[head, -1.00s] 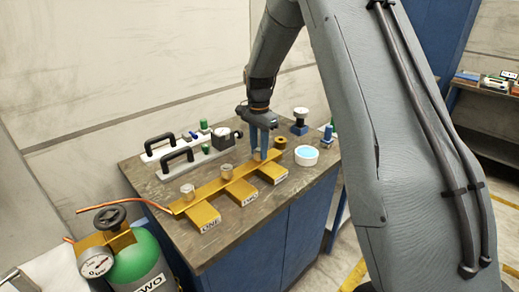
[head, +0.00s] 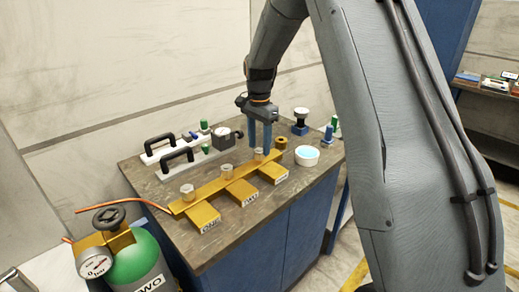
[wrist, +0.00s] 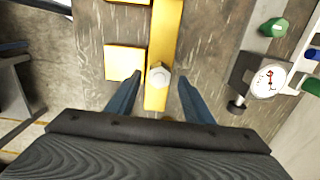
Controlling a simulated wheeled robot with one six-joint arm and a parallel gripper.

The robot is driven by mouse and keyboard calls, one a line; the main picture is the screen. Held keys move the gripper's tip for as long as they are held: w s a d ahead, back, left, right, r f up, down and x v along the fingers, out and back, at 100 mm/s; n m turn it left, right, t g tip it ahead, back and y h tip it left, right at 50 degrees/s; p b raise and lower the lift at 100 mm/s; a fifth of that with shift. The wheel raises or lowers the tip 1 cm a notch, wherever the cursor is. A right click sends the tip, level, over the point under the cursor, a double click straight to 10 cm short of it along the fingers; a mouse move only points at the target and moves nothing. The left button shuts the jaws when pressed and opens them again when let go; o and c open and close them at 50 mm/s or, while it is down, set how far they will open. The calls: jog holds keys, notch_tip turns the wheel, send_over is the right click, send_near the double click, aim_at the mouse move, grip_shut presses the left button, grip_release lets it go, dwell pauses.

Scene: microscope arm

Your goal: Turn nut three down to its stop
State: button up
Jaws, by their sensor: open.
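The brass manifold (head: 207,187) lies on the bench with three pale nuts along its top. Nut three (head: 259,155) is the farthest, by the block labelled THREE (head: 273,174). Nut one (head: 187,191) and nut two (head: 227,171) stand nearer. My gripper (head: 260,147) is open, its blue fingers pointing down just over nut three. In the wrist view, nut three (wrist: 160,76) shows in the gap between the spread fingertips of my gripper (wrist: 160,80), with clear space on both sides. The exact height of the fingertips over the nut is hard to tell.
Behind the manifold are black-handled white plates (head: 178,160) and a gauge block (head: 225,138). A brass round piece (head: 281,144) and a white dish (head: 306,157) stand close to the right. A green cylinder (head: 139,258) stands at the front left.

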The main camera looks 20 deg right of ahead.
aim_at(259, 150)
notch_tip(259, 150, up, 6)
jog(key=shift+f+b, duration=0.15)
jog(key=shift+b, duration=0.4)
jog(key=s+f+n, duration=0.2)
jog(key=s+n, duration=0.2)
jog(key=s, duration=0.6)
jog(key=s+f+n, duration=0.3)
jog(key=s+n, duration=0.1)
jog(key=s, duration=0.6)
jog(key=s+f+n, duration=0.2)
jog(key=s+n, duration=0.2)
jog(key=s, duration=0.7)
jog(key=shift+f+t, duration=0.3)
jog(key=shift+t, duration=0.1)
jog(key=shift+c, duration=0.5)
